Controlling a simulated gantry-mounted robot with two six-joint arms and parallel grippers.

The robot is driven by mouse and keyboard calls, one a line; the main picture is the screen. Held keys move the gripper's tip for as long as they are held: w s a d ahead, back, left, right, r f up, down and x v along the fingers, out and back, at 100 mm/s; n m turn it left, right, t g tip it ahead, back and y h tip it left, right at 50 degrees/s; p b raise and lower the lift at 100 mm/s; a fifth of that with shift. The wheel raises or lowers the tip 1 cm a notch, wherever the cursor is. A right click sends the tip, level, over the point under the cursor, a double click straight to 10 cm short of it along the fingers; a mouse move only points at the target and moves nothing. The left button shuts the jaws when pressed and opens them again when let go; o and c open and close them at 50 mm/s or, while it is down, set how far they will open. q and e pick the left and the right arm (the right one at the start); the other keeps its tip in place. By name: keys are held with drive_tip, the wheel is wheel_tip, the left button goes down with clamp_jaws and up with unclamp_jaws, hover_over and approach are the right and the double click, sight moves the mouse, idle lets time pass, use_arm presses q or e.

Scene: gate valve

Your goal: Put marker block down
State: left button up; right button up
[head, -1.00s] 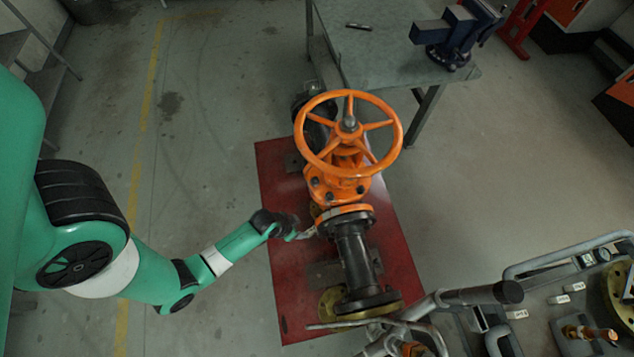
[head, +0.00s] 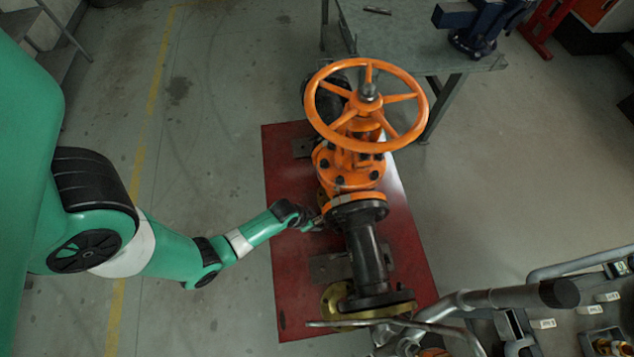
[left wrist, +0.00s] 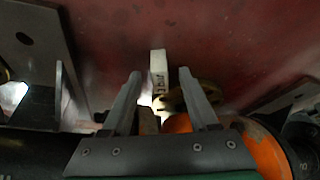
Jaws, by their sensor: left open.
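A white marker block (left wrist: 158,72) with dark lettering shows in the left wrist view, against the red base plate (left wrist: 230,50). My open left gripper (left wrist: 160,82) has one finger on each side of the block's line, with gaps visible to both fingers. I cannot tell how firmly the block rests on the plate. In the head view my left gripper (head: 318,223) is low beside the valve's flange, left of the black pipe (head: 367,255); the block cannot be made out there. The orange gate valve (head: 350,165) with its handwheel (head: 367,96) stands upright on the plate. My right gripper is not seen.
A metal table (head: 400,40) with a blue vise (head: 482,25) stands behind the valve. A cart with several white tags (head: 543,323) and a tubular handle (head: 500,298) is at the lower right. Floor (head: 210,130) left of the plate is clear.

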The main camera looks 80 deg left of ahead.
sight(318, 219)
use_arm(q)
drive_tip(key=shift+w, duration=0.1)
clamp_jaws()
idle(0.3)
drive_tip(key=shift+r+p, duration=0.3)
drive_tip(key=shift+r, duration=0.05)
wheel_tip(318, 219, up, 2)
drive_tip(key=shift+r+p, duration=0.25)
drive_tip(key=shift+p, duration=0.5)
drive_tip(key=s+a+r+p, duration=0.8)
drive_tip(key=a+r+p, duration=0.1)
drive_tip(key=a+p, duration=0.2)
drive_tip(key=shift+s+r+p, duration=0.35)
drive_tip(key=shift+r+p, duration=0.05)
drive_tip(key=shift+p, duration=0.35)
